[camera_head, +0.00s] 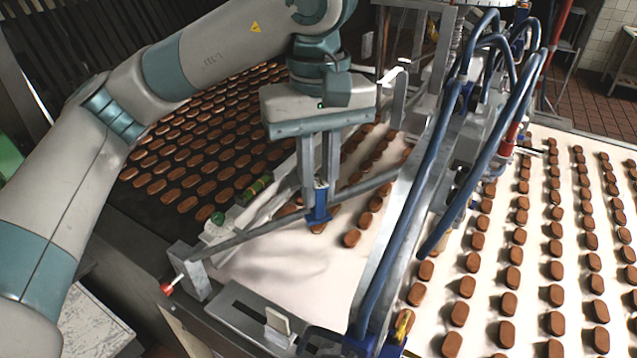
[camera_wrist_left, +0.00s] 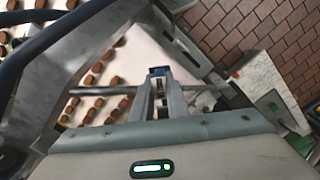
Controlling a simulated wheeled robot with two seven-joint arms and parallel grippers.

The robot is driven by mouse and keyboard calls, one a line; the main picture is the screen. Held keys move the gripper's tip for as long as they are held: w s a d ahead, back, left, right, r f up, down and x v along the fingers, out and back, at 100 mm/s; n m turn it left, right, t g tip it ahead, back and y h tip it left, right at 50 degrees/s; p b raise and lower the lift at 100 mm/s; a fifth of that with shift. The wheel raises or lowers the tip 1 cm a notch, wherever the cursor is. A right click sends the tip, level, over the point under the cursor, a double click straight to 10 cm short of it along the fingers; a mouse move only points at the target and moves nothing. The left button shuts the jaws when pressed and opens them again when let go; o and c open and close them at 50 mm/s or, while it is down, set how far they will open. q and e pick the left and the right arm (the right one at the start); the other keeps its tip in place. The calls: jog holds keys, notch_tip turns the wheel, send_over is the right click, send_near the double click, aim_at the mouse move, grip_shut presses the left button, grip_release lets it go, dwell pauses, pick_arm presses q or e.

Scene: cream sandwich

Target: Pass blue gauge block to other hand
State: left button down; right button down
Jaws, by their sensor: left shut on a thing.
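The blue gauge block (camera_head: 319,206) is held between the fingertips of my left gripper (camera_head: 320,190) in the head view. The gripper points down, and the block hangs upright below the fingers over the white belt. I cannot tell whether the block touches the belt or the rod behind it. In the left wrist view the block (camera_wrist_left: 158,72) shows as a small blue piece at the tips of my left gripper (camera_wrist_left: 160,80). My right gripper is not in either view.
Rows of brown biscuits (camera_head: 465,285) lie on the white belt (camera_head: 300,255) at the right, and more lie on the dark conveyor (camera_head: 125,200) at the left. Blue hoses (camera_head: 420,170) and a metal frame stand right of my left gripper. A metal rod (camera_head: 245,236) crosses near the block.

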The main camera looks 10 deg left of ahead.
pick_arm(q)
jog(key=w+n, duration=0.5)
jog(key=w, duration=1)
jog(key=shift+w+n, duration=0.2)
jog(key=shift+n, duration=0.1)
jog(key=s+d+f+m, duration=0.2)
jog(key=s+f+m, duration=0.3)
jog(key=s+f, duration=0.7)
jog(key=shift+s+m, duration=0.3)
jog(key=shift+s, duration=0.3)
jog(key=shift+r, duration=0.1)
jog(key=s+a+r+n, duration=0.2)
jog(key=a+r+n, duration=0.1)
jog(key=r, duration=0.3)
jog(key=shift+s+a, duration=0.2)
jog(key=shift+a, duration=0.4)
jog(key=shift+f, duration=0.15)
